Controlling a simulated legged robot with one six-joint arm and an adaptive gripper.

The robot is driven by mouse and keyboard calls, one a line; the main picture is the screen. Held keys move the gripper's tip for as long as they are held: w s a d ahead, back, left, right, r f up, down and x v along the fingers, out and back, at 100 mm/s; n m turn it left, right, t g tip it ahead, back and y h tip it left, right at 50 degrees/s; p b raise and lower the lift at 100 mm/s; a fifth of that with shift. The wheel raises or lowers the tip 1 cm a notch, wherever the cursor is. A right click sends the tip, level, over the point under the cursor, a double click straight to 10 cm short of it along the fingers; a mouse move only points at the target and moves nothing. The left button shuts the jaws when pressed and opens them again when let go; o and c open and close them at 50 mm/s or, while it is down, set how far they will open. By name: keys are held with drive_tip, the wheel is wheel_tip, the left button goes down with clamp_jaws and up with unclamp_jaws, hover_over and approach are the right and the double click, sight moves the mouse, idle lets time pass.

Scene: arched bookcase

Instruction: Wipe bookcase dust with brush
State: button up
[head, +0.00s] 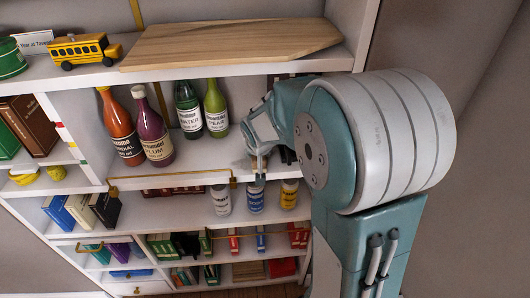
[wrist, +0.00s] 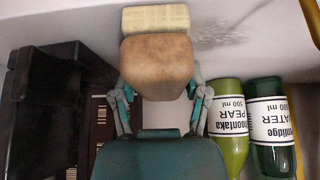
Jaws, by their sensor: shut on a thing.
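The brush (wrist: 157,62) has a brown wooden body and a cream bristle block (wrist: 157,18). My gripper (wrist: 160,92) is shut on its wooden body, one finger on each side. A grey speckled dust patch (wrist: 215,32) lies on the white shelf to the right of the bristles in the wrist view. I cannot tell whether the bristles touch the shelf. In the head view my gripper (head: 256,150) is inside the bottle shelf of the white bookcase (head: 200,73), right of the bottles. My arm hides much of that area, and the brush is not clear there.
A green pear bottle (head: 215,108) and a dark green water bottle (head: 188,110) stand close left of my gripper. Plum (head: 152,128) and orange (head: 121,128) bottles stand farther left. A wooden board (head: 230,40) lies on the shelf above. Jars (head: 255,198) stand below.

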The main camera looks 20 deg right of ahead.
sight(269, 160)
drive_tip(key=shift+w+a, duration=0.25)
drive_tip(key=shift+a, duration=0.5)
drive_tip(key=shift+w+a, duration=0.2)
drive_tip(key=shift+a, duration=0.5)
drive_tip(key=shift+w+a, duration=0.25)
drive_tip(key=shift+a, duration=0.5)
drive_tip(key=shift+w+a+f, duration=0.1)
drive_tip(key=shift+w+a, duration=0.15)
drive_tip(key=shift+a, duration=0.6)
drive_tip(key=shift+w+a, duration=0.25)
drive_tip(key=shift+a, duration=0.6)
drive_tip(key=shift+w+d, duration=0.1)
drive_tip(key=shift+w, duration=0.15)
drive_tip(key=shift+s+d, duration=0.15)
drive_tip(key=shift+d, duration=0.3)
drive_tip(key=shift+s+d, duration=0.55)
drive_tip(key=shift+d, duration=1.1)
drive_tip(key=shift+s+d, duration=0.55)
drive_tip(key=shift+d, duration=1.1)
drive_tip(key=shift+s+d, duration=0.55)
drive_tip(key=shift+d, duration=1.1)
drive_tip(key=shift+w+a, duration=0.6)
drive_tip(key=shift+a, duration=1.2)
drive_tip(key=shift+w+a, duration=0.6)
drive_tip(key=shift+a, duration=1.25)
drive_tip(key=shift+w+a, duration=0.6)
drive_tip(key=shift+a, duration=1.2)
drive_tip(key=shift+r, duration=3.1)
